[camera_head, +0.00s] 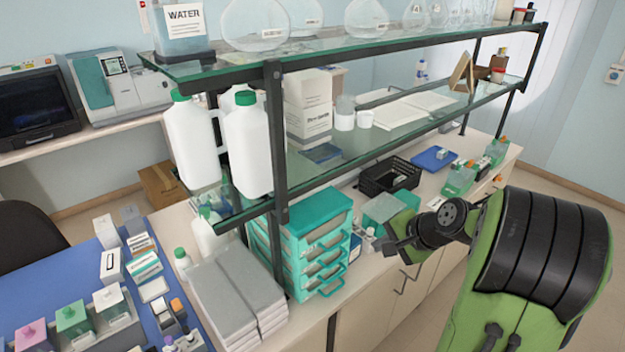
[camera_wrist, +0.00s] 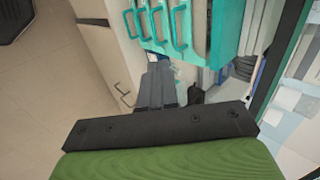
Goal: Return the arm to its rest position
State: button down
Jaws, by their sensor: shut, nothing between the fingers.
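My gripper (camera_head: 392,247) is in the head view right of centre, at the end of my green and black arm, in front of the bench edge. It is shut and empty. In the wrist view my gripper (camera_wrist: 158,72) shows as dark fingers lying together, pointing up toward the front edge of the bench. The teal drawer unit (camera_head: 318,240) stands on the bench to the left of my gripper. It also shows at the top of the wrist view (camera_wrist: 228,30).
A glass shelf rack (camera_head: 278,150) with white jugs (camera_head: 249,150) rises over the bench. Grey stacked packs (camera_head: 235,290) lie left of the drawers. A black basket (camera_head: 389,178) sits behind my gripper. Cabinet doors (camera_head: 362,300) are below. Open floor (camera_wrist: 45,100) shows left in the wrist view.

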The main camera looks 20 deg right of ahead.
jog(key=s+a+r+n+g+h+b, duration=0.1)
jog(key=s+a+r+n, duration=0.1)
jog(key=s+a+n, duration=0.35)
jog(key=s+a+r+n+g+h+b, duration=0.1)
jog(key=s+a+r+n+b, duration=0.15)
jog(key=a, duration=0.65)
jog(key=s+a+f+n+h, duration=0.1)
jog(key=s+n, duration=0.4)
jog(key=s, duration=0.7)
jog(key=shift+s+a+f+n, duration=0.25)
jog(key=shift+a+f+n, duration=0.15)
jog(key=shift+a, duration=0.35)
